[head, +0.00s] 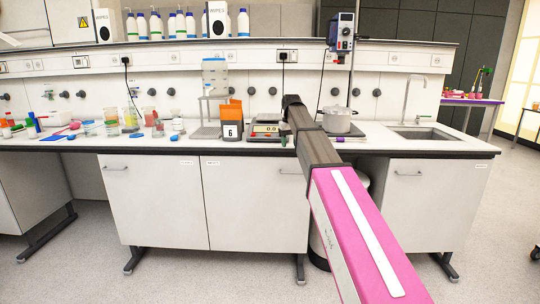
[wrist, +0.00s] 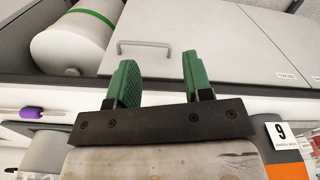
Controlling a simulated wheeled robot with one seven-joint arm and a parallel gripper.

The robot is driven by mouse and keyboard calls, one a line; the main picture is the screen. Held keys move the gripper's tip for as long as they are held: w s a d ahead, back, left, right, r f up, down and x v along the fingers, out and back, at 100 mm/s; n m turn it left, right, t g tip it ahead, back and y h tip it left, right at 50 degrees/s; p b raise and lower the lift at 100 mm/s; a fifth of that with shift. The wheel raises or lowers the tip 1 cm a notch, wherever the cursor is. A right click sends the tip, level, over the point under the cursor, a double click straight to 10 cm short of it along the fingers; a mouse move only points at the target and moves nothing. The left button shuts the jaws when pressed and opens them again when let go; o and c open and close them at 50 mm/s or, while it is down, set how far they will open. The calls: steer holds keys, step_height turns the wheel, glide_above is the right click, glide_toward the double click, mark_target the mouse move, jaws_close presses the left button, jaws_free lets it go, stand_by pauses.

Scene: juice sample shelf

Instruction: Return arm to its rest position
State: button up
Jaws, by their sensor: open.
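My arm (head: 365,245) reaches from the lower right of the head view to the bench, its dark end over the bench near the scale. My gripper's fingertips are hidden there. In the wrist view my gripper (wrist: 158,72) shows two green fingers, apart, with nothing between them. Beyond them are the bench's front edge and a white cabinet door with a handle (wrist: 145,44). The wrist picture looks upside down.
Glassware (head: 111,122) fills the left bench. A sink (head: 420,133) is at right. A white cylinder (wrist: 72,42) shows in the wrist view. The front floor is clear.

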steer(key=s+d+f+m, duration=0.1)
steer(key=s+d+f, duration=0.2)
steer(key=s+f, duration=0.8)
steer(key=s+d+f+m, duration=0.1)
steer(key=s+d+f, duration=0.2)
steer(key=s+f, duration=0.8)
steer(key=s+d+f, duration=0.4)
steer(key=s+f, duration=0.7)
steer(key=f, duration=0.5)
steer(key=shift+s+f+m, duration=0.2)
steer(key=shift+s+m, duration=0.2)
steer(key=shift+d, duration=0.1)
